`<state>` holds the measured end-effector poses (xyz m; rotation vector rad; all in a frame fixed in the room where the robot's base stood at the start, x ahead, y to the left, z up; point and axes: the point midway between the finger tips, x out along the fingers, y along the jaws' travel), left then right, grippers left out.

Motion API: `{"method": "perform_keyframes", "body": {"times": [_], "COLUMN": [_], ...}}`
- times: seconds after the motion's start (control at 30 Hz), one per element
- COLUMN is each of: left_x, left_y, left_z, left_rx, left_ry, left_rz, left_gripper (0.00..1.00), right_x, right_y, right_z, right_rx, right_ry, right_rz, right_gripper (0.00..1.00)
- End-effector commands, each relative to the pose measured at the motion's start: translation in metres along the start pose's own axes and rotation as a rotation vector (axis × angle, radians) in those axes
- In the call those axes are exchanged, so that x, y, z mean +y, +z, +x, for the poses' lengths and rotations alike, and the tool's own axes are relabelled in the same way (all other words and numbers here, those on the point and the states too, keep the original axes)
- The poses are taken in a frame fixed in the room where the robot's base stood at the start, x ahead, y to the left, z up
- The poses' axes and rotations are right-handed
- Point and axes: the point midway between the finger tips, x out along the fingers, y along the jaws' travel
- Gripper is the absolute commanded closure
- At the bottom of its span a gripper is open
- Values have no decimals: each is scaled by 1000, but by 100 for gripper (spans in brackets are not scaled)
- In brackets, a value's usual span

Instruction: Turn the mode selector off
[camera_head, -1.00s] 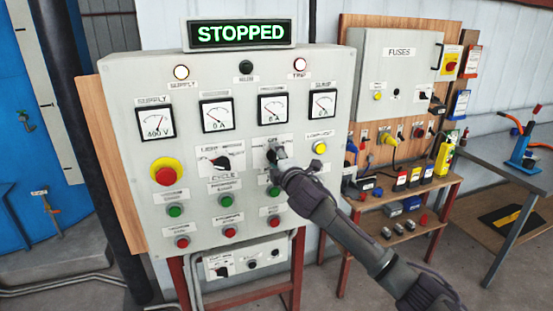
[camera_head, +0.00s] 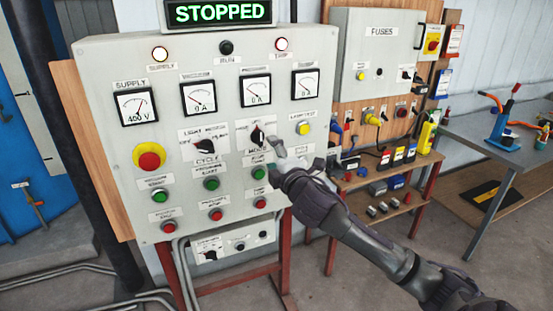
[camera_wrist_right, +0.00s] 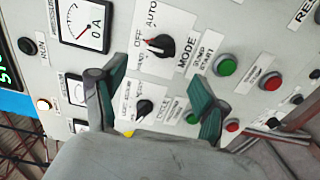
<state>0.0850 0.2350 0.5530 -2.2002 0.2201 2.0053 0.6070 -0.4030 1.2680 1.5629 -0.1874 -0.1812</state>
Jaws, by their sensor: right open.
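The mode selector (camera_head: 257,135) is a black rotary knob on a white plate on the grey control panel (camera_head: 120,75). In the right wrist view the selector (camera_wrist_right: 160,47) shows close up, with OFF, AUTO and MODE printed around it. I cannot tell for sure which mark its pointer stands at. My right gripper (camera_head: 284,153) is just below and right of the knob in the head view, apart from it. In the wrist view its two green-padded fingers (camera_wrist_right: 157,78) are spread with nothing between them. My left gripper is out of view.
A lit STOPPED sign (camera_head: 220,12) tops the panel. A similar black knob (camera_head: 206,146) sits left of the selector. The red and yellow emergency button (camera_head: 149,157), green and red push buttons and a yellow button (camera_head: 303,128) are close by. A fuse box (camera_head: 385,50) hangs to the right.

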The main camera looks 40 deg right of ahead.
Motion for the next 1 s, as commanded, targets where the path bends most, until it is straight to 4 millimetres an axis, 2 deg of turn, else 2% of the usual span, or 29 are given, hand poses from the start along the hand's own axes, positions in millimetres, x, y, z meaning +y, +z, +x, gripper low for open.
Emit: {"method": "perform_keyframes", "body": {"times": [0.1, 0.23, 0.8, 0.87, 0.9, 0.97, 1.0], "left_x": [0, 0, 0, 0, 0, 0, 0], "left_y": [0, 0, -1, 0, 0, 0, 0], "left_z": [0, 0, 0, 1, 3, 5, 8], "left_rx": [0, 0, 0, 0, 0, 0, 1], "left_ry": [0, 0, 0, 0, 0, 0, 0], "left_rz": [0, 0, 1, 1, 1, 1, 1], "left_gripper": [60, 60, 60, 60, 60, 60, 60], "right_x": [0, 0, -1, -9, -19, -43, -65], "right_y": [0, 0, 0, 2, 4, 8, 12], "right_z": [-15, -23, -23, -22, -20, -15, -12], "right_rx": [0, -1, -1, -4, -8, -19, -28], "right_ry": [0, 0, -2, -14, -29, -66, -100], "right_rz": [-2, -1, 1, 8, 19, 46, 69], "right_gripper": [27, 27, 27, 27, 27, 27, 27]}}
